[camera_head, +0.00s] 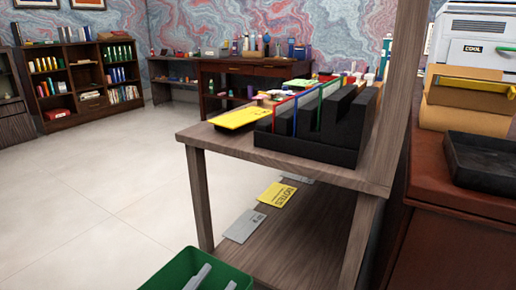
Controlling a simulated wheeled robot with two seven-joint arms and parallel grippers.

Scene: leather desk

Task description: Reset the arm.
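Two light grey finger-like pieces, which look like the tips of my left gripper (215,279), show at the bottom edge. They stand apart with a gap and nothing visible between them. They show against the inside of a green bin (178,268); I cannot tell whether they are in it or above it. The rest of the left gripper and its arm are cut off below the picture. My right gripper and arm are not in view.
A wooden shelf table (222,141) carries a black slotted rack (313,150) and a yellow item (240,117). Its lower shelf holds a yellow envelope (277,194). At right, a brown cabinet (440,178) carries a black tray (486,165). Open floor (90,200) lies left.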

